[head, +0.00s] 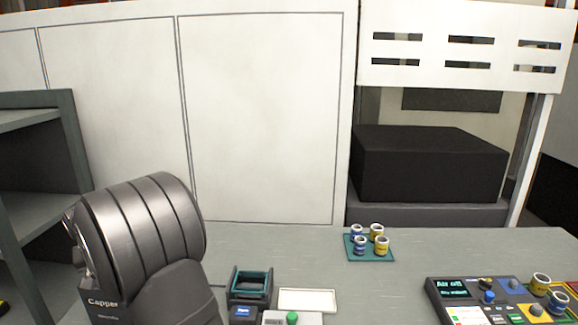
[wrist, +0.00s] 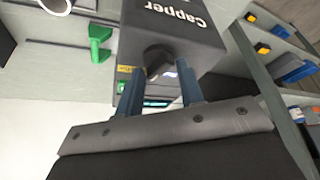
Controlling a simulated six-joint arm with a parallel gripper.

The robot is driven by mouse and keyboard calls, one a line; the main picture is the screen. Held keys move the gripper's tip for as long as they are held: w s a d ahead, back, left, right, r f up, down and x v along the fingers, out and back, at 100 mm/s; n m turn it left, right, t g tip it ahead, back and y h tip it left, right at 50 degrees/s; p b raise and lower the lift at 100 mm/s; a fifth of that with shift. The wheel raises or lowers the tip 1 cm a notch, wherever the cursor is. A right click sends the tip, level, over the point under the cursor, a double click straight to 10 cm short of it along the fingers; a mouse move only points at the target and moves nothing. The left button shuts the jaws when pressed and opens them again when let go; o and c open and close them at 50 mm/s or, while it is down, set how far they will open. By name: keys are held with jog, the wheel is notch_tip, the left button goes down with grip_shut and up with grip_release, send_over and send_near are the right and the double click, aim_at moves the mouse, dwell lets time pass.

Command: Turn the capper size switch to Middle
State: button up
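The capper is a dark box with white "Capper" lettering (wrist: 170,18), upside down in the wrist view. Its black round size switch knob (wrist: 157,60) sits on the face below the lettering. My gripper (wrist: 160,76) is open, with one blue-grey finger on each side of the knob and visible gaps between. I cannot tell whether the fingertips reach level with the knob. The switch's position marks are not readable. In the head view, the capper (head: 103,303) shows only as a strip at lower left, behind a large ribbed grey part; the gripper and knob are hidden there.
A green handle (wrist: 99,42) stands near the capper. A teal mat (head: 351,253) holds several blue and yellow cups. A control panel (head: 450,305) with knobs is at lower right. A dark box (head: 430,165) stands at the back. The grey table is clear around the mat.

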jog(key=o, duration=0.5)
jog(key=shift+w+r, duration=0.15)
jog(key=shift+w, duration=0.05)
jog(key=w, duration=0.1)
jog(key=w+d+t+y, duration=0.1)
jog(key=w, duration=0.1)
jog(key=w+d+r+m+t, duration=0.1)
jog(key=w, duration=0.1)
jog(key=shift+w+d+y, duration=0.1)
jog(key=shift+w+y, duration=0.15)
jog(key=shift+y, duration=0.05)
jog(key=w+d+f+n+t+y, duration=0.2)
jog(key=w+d+t+y, duration=0.2)
jog(key=w+d, duration=0.15)
jog(key=s+d+f+n+g+y, duration=0.1)
jog(key=s+d+n+g+y, duration=0.5)
jog(key=s, duration=1)
jog(key=w+a+y, duration=0.1)
jog(key=a, duration=0.3)
jog(key=w+a+t+y, duration=0.1)
jog(key=w+a, duration=0.1)
jog(key=a, duration=0.3)
jog(key=w+a+y, duration=0.1)
jog(key=w+a, duration=0.1)
jog(key=a, duration=0.2)
jog(key=shift+a+n+t, duration=0.3)
jog(key=shift+a+t, duration=0.1)
